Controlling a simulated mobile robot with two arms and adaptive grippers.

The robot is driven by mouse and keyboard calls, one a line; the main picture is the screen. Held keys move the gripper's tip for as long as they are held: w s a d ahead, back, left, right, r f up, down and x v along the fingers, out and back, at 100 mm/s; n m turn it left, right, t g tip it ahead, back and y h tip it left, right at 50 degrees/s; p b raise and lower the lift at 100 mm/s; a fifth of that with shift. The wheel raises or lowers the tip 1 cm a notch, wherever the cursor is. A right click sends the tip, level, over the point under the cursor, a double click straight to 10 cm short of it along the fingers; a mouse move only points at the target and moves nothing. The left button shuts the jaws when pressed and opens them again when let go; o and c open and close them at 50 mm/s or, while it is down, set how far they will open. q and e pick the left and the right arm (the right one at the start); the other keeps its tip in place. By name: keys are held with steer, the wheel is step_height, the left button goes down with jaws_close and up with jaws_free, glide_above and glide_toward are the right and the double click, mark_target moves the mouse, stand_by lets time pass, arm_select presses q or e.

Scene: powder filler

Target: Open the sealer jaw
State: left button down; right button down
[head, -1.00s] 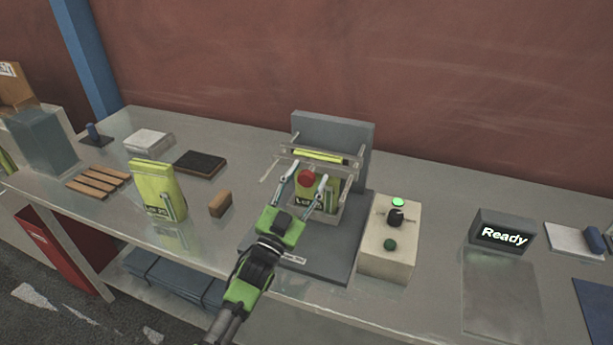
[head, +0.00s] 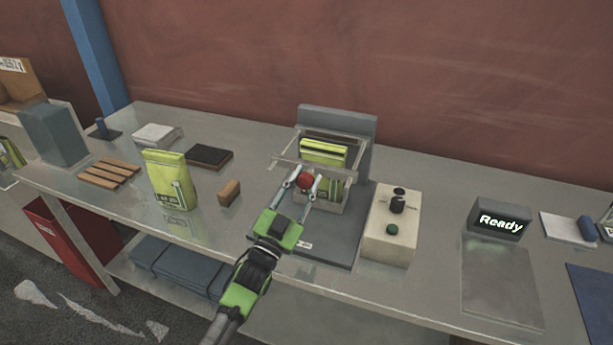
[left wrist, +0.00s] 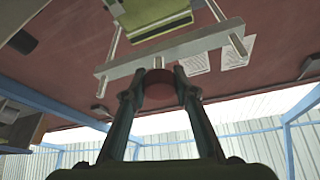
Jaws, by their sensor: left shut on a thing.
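The sealer (head: 338,117) stands at the back middle of the bench, with a grey back plate and a metal jaw frame. Its jaw bar (head: 284,163) stands out in front of the back plate, with a gap between them. A yellow-green pouch (head: 324,152) stands upright behind the bar. My left gripper (head: 305,184) is shut on the red knob (head: 306,179) at the front of the jaw. In the left wrist view the knob (left wrist: 158,78) sits between the fingertips, against the pale jaw bar (left wrist: 205,47). My right gripper is not in view.
A beige control box (head: 390,228) with a black dial and green button stands right of the sealer. A "Ready" display (head: 500,224) is further right. Another yellow pouch (head: 166,178) and a wooden block (head: 229,192) stand to the left.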

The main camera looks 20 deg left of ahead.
arm_select(q)
steer(key=shift+w, duration=0.25)
steer(key=shift+w+f, duration=0.1)
steer(key=shift+w, duration=0.2)
steer(key=c, duration=1.6)
jaws_free()
steer(key=shift+s, duration=0.1)
steer(key=v, duration=1.2)
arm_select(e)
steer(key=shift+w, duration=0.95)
